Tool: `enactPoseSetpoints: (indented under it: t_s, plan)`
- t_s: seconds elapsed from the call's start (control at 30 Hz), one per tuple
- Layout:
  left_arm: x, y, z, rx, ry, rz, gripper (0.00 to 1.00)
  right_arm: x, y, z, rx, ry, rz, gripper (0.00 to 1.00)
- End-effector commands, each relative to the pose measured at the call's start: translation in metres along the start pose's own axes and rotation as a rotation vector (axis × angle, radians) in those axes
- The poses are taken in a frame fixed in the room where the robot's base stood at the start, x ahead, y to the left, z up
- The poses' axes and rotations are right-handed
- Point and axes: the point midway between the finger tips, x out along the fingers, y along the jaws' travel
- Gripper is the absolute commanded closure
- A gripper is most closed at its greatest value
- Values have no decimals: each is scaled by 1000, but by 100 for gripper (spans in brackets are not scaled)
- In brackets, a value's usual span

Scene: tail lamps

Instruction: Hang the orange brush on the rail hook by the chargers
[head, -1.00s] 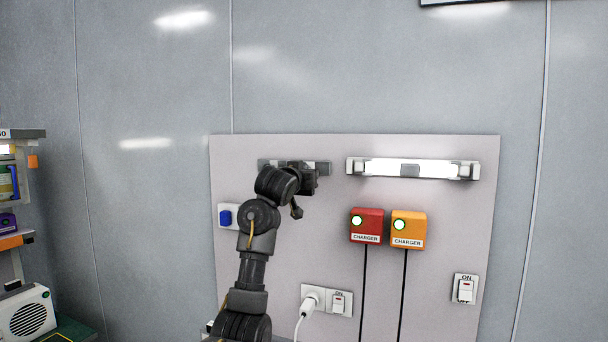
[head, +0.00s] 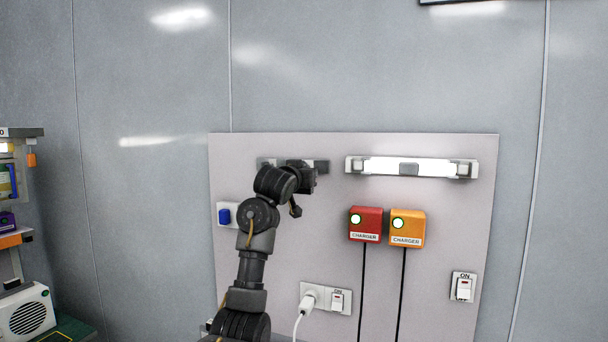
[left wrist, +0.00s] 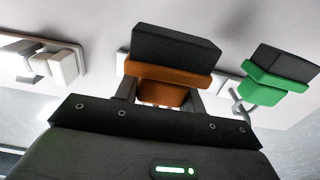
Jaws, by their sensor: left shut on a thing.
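My left gripper (left wrist: 160,98) is shut on the orange brush (left wrist: 165,82), which has a black block on its end. The green brush (left wrist: 268,90) is beside it, at a grey hook (left wrist: 240,106) on the right of the left wrist view. In the head view my left arm reaches up to the grey rail (head: 320,167), left of the red charger (head: 366,224) and the orange charger (head: 407,228). My arm hides both brushes and part of the rail there. I cannot tell whether the orange brush touches a hook. My right gripper is out of view.
A lit lamp (head: 385,166) is fixed right of the rail. A blue socket (head: 224,217), a white plug (head: 308,300) and switches are on the pale panel (head: 430,310). Shelves with a white speaker-like box (head: 28,313) stand at the far left.

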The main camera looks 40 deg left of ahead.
Motion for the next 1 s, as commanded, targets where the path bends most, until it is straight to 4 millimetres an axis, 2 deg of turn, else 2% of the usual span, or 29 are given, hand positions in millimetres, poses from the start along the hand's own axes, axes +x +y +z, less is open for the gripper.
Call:
enactPoseSetpoints:
  t_s: [0.37, 0.8, 1.0]
  plan:
    - [1, 0, -1, 0, 0, 0, 84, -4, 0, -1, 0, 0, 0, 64]
    - [16, 0, -1, 0, -1, 0, 84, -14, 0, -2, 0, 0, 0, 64]
    - [14, 0, 0, -1, 1, 1, 84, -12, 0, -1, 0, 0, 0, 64]
